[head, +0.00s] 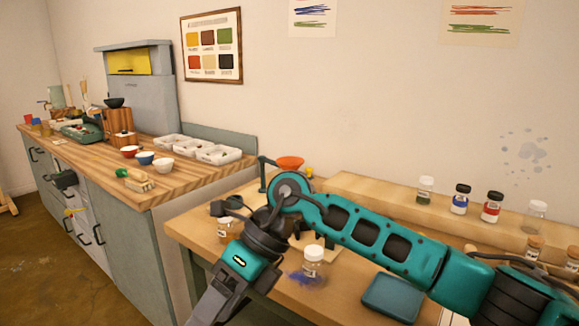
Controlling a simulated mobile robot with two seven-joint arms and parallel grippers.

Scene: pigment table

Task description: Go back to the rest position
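My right arm (370,232) comes in from the right over the wooden table (205,232) and bends down toward the lower left at its wrist. My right gripper (222,303) points down at the bottom edge of the picture, in front of the table. Its fingertips are cut off, so I cannot tell whether it is open or holds anything. My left gripper and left arm are not in view.
A lidded jar (313,261) stands by blue powder near my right arm, beside a blue-grey tray (392,298). Another jar (226,227) stands left of my wrist. Several jars line the back shelf (400,201). A counter (185,178) with bowls and white trays stands left.

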